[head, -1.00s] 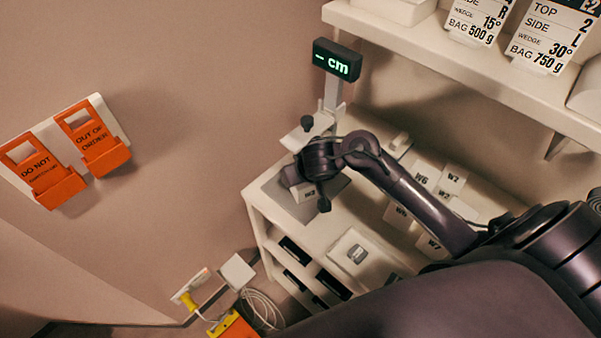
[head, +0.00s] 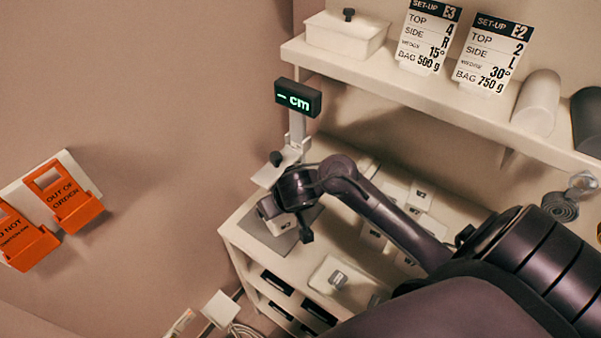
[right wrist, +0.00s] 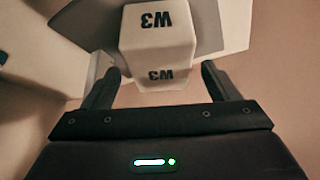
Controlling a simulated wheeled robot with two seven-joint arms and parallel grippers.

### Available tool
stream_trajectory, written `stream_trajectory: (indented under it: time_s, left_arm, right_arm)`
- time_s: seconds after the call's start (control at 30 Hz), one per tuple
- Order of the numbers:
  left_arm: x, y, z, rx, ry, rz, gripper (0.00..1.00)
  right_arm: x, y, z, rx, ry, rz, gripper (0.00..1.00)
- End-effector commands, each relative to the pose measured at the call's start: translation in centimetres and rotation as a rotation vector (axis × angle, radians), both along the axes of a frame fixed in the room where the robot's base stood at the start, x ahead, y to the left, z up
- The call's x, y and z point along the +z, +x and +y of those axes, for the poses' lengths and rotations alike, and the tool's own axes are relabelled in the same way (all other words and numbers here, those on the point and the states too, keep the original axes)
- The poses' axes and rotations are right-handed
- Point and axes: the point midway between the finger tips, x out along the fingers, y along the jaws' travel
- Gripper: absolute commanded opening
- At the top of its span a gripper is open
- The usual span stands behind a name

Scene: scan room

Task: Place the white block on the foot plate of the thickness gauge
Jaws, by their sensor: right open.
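The thickness gauge has a dark display (head: 298,98) reading "– cm" in green on a pale post. Its grey foot plate (head: 276,241) lies on the cabinet top below. A white block (head: 267,209) appears to stand on the plate, partly hidden by my right gripper (head: 292,212). In the right wrist view the block (right wrist: 158,40) is marked W3, with the grey plate (right wrist: 232,22) behind it. My open right gripper (right wrist: 160,82) has one finger on each side of the block's near end, with gaps visible. My left gripper is not in view.
Several other white blocks, such as W2 (head: 420,196), stand to the right on the cabinet. A shelf (head: 440,92) with set-up cards overhangs behind. Orange tag holders (head: 73,198) hang on the left wall.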

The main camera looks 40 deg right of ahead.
Motion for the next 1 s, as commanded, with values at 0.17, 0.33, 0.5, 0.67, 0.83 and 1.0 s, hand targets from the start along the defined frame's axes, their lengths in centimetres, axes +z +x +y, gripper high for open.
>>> stream_trajectory:
  time_s: [0.17,0.33,0.5,0.67,0.83,1.0]
  left_arm:
    - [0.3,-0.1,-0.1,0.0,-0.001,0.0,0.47]
    - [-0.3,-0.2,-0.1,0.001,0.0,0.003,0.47]
    - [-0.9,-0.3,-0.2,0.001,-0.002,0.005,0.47]
    - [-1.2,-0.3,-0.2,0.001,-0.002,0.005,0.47]
    - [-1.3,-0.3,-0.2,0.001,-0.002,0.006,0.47]
    - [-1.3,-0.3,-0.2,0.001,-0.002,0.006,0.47]
  right_arm:
    - [0.4,-4.0,0.2,0.002,-0.001,0.004,0.82]
    - [0.2,-7.5,0.4,0.0,-0.001,0.004,0.82]
    - [0.2,-10.3,0.6,0.0,-0.001,0.003,0.82]
    - [0.4,-11.8,0.7,0.0,0.0,0.002,0.82]
    - [0.5,-12.3,0.7,0.0,0.0,0.0,0.82]
    - [0.6,-12.3,0.7,0.0,0.0,0.0,0.82]
